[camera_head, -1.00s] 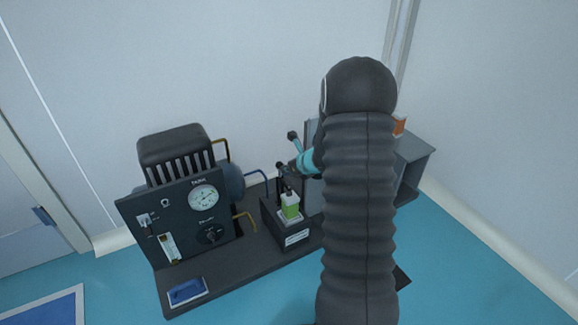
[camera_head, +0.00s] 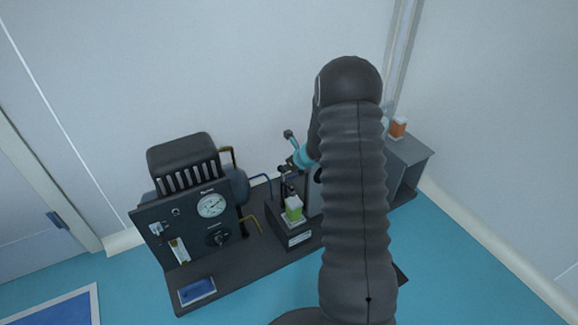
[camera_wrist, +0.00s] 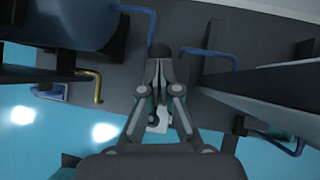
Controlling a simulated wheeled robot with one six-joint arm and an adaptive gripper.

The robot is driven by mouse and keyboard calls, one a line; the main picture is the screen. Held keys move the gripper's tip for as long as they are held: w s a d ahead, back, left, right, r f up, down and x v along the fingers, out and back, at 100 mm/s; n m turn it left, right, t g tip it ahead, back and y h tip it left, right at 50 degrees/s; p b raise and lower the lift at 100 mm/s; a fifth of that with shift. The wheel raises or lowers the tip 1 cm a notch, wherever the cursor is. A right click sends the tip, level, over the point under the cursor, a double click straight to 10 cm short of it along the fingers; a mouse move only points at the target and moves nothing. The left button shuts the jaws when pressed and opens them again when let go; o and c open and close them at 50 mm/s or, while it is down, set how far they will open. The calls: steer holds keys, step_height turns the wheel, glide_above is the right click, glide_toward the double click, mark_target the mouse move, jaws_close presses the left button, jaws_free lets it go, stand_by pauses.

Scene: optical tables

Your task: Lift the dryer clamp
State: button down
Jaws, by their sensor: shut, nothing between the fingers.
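My gripper (camera_wrist: 159,78) is shut and empty in the wrist view. Its fingertips meet just below a dark rounded knob (camera_wrist: 159,50), which may be part of the dryer clamp; contact cannot be told. In the head view my gripper (camera_head: 288,178) shows small and dark above a black block (camera_head: 298,239) with a white label. A small bottle with green contents (camera_head: 294,211) stands on that block. The clamp does not show clearly apart from my gripper there, and my arm hides the area to the right.
A black panel (camera_head: 190,228) with a gauge (camera_head: 211,205) stands left on the dark base plate (camera_head: 235,272). Blue and brass pipes rise near it. A grey shelf unit (camera_head: 412,160) with an orange container (camera_head: 397,128) is at right.

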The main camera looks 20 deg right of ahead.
steer(key=shift+w+a+f, duration=0.1)
steer(key=shift+w, duration=0.75)
steer(key=shift+w+a+f, duration=0.1)
steer(key=shift+w, duration=0.7)
steer(key=shift+w+a+f+b, duration=0.1)
steer(key=shift+w+f+b, duration=0.15)
steer(key=shift+w+f, duration=0.5)
steer(key=shift+w+a+f+b, duration=0.1)
steer(key=shift+w+f+b, duration=0.25)
steer(key=shift+w, duration=0.65)
steer(key=shift+f, duration=0.15)
steer(key=w+d+r+p, duration=0.2)
steer(key=w+r+p, duration=0.1)
steer(key=r, duration=0.9)
steer(key=shift+w+r, duration=0.2)
steer(key=shift+w, duration=0.05)
